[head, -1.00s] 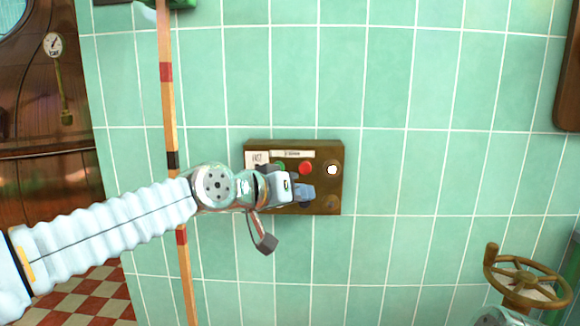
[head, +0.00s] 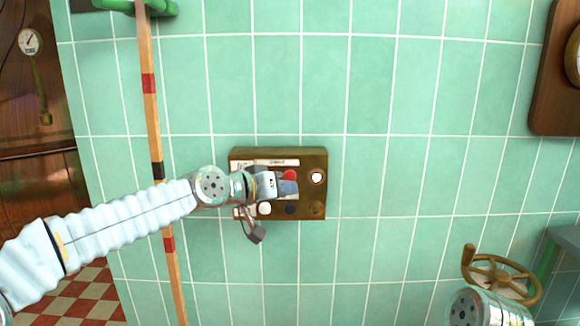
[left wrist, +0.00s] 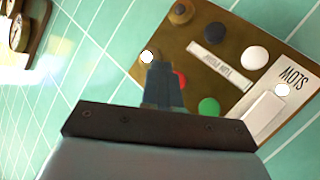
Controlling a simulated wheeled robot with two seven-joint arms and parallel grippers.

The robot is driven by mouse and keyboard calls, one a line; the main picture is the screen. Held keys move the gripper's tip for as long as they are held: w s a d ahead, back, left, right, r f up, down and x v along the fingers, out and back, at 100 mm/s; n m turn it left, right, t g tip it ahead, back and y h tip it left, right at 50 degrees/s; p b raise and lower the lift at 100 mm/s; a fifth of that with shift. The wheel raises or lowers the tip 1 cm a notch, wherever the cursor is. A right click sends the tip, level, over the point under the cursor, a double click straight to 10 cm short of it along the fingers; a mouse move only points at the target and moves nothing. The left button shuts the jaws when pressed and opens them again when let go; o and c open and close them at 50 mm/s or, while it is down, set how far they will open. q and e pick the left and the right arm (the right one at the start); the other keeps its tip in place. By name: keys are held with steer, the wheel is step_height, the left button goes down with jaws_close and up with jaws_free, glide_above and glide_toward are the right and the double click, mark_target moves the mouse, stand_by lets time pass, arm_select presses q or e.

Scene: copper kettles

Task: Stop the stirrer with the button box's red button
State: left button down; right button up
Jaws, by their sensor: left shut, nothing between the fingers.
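The brown button box (head: 240,154) is on the green tiled wall, in the middle of the head view. Its red button (head: 289,175) is in the upper row, partly covered by my left fingertips. My left gripper (head: 287,188) is shut and empty, in front of the box at the red button's lower edge. In the left wrist view the shut fingers (left wrist: 163,88) reach over the box, and the red button (left wrist: 181,79) peeks out beside them. I cannot tell whether they touch it. The stirrer is not identifiable here. My right gripper's fingers are not in view.
Close to the red button are a green button (left wrist: 209,106), a white button (left wrist: 254,57), a black button (left wrist: 215,33) and a bright white lamp (left wrist: 147,57). A banded pole (head: 153,120) stands left of the box. A brass handwheel (head: 500,275) is at lower right.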

mark_target(302, 181)
arm_select(q)
steer(key=w+p, duration=0.1)
steer(key=w, duration=0.1)
steer(key=shift+w, duration=0.3)
steer(key=shift+w, duration=0.1)
stand_by(1.8)
steer(key=shift+w, duration=0.35)
steer(key=shift+w, duration=0.45)
stand_by(0.5)
steer(key=shift+s, duration=0.1)
steer(key=shift+s+b, duration=0.7)
steer(key=shift+s, duration=0.1)
